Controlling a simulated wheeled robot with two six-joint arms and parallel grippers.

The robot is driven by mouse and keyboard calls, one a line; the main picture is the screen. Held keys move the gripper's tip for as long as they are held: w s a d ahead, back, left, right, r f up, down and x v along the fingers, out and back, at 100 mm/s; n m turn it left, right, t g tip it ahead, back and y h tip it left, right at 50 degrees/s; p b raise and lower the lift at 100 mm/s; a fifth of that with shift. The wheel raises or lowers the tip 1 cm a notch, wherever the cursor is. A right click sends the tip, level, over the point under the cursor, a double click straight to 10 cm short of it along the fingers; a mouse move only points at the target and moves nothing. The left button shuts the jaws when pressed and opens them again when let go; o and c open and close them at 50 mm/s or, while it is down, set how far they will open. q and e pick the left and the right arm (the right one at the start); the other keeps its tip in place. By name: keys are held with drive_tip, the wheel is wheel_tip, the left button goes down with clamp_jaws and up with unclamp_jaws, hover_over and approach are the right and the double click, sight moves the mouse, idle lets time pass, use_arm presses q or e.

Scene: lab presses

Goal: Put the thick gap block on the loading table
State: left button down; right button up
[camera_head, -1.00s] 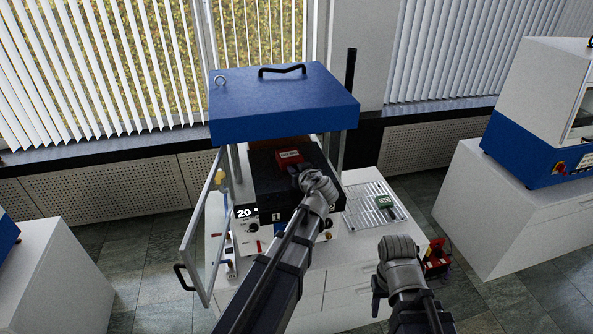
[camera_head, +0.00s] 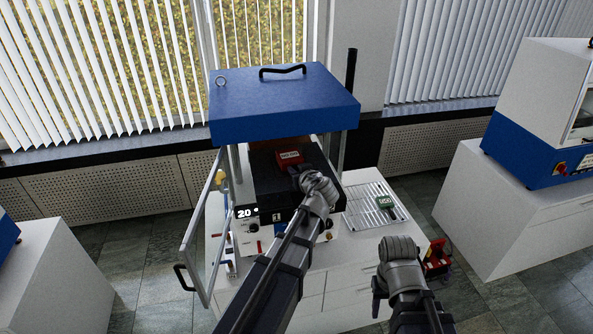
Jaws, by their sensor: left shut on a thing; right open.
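A red block (camera_head: 289,157) with a small white label sits over the black platen (camera_head: 268,170) inside the press. My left gripper (camera_head: 296,170) is at its near side and is shut on it; the fingertips are mostly hidden by the wrist. A green block (camera_head: 387,202) with a label and a dark handle lies on the slatted metal table (camera_head: 362,205) at the right of the press. The labels are too small to read surely. My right gripper (camera_head: 376,295) is open and empty, in front of the white cabinet.
The press's blue top (camera_head: 283,104) hangs above the red block on upright columns. Its glass door (camera_head: 204,235) stands open at the left. A red rack (camera_head: 437,260) is at the lower right. Much of the slatted table is clear.

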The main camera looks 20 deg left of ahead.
use_arm(q)
drive_tip(key=shift+f+b, duration=0.4)
drive_tip(key=shift+f, duration=0.05)
drive_tip(key=c, duration=0.6)
unclamp_jaws()
drive_tip(key=shift+c, duration=0.2)
drive_tip(key=p+v, duration=0.2)
drive_tip(key=v, duration=0.4)
drive_tip(key=shift+s+r+p, duration=0.15)
drive_tip(key=shift+r+p, duration=0.05)
drive_tip(key=shift+p, duration=0.1)
drive_tip(key=shift+s+d+r, duration=0.2)
drive_tip(key=shift+s+d, duration=0.3)
drive_tip(key=shift+s, duration=0.05)
